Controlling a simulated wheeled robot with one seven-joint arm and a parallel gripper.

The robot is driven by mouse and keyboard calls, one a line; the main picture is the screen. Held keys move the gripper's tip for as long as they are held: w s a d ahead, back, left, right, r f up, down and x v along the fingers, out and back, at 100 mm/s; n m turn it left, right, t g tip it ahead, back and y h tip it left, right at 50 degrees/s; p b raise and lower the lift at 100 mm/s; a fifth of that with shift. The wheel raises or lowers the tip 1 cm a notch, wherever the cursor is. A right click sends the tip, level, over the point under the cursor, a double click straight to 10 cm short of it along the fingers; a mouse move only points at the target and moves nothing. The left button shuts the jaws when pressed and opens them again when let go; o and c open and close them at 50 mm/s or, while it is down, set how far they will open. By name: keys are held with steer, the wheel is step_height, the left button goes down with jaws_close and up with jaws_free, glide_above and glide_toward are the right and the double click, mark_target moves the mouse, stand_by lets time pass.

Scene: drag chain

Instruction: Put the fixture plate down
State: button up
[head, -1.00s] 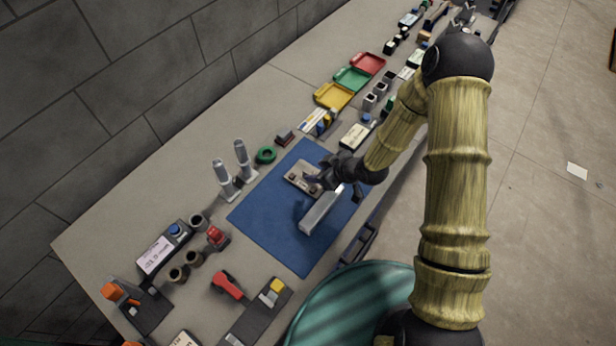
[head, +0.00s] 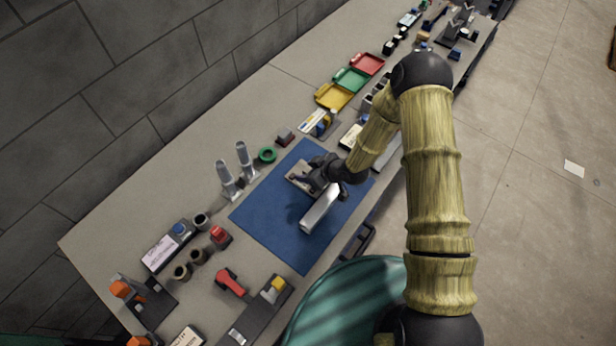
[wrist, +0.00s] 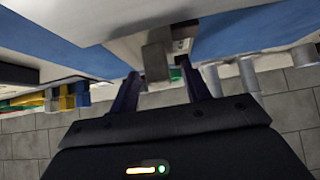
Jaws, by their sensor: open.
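The fixture plate (head: 297,176), a small beige-grey plate, lies on the blue mat (head: 268,217), partly hidden by my gripper. My gripper (head: 309,182) is low over the plate's right side. In the wrist view, my gripper (wrist: 162,88) has its two dark fingers apart. A small grey block (wrist: 157,58) shows between them, with a gap at the sides; I cannot tell whether it is part of the plate. A long silver bar (head: 320,209) shows just below my gripper in the head view; I cannot tell what it rests on.
Two upright silver cylinders (head: 246,160) and a green ring (head: 267,155) stand beyond the mat. Yellow (head: 333,96), green (head: 352,78) and red trays (head: 367,63) lie further up the bench. The mat's lower left is clear.

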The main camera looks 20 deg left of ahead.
jaws_close()
steer(key=shift+r, duration=0.2)
step_height(320, 180, up, 10)
steer(key=b, duration=0.3)
steer(key=shift+f, duration=0.15)
stand_by(0.9)
steer(key=w+d+f+m+t+h, duration=0.1)
steer(key=d+m, duration=0.3)
steer(key=d, duration=0.5)
steer(key=w+d+f+m+t+h, duration=0.2)
steer(key=w+d+f+m+h, duration=0.1)
steer(key=d, duration=0.7)
steer(key=w+d+f+m+t+h, duration=0.2)
steer(key=d+m+h, duration=0.2)
steer(key=d, duration=0.6)
steer(key=m, duration=0.2)
steer(key=shift+m+b, duration=0.3)
steer(key=shift+b, duration=0.1)
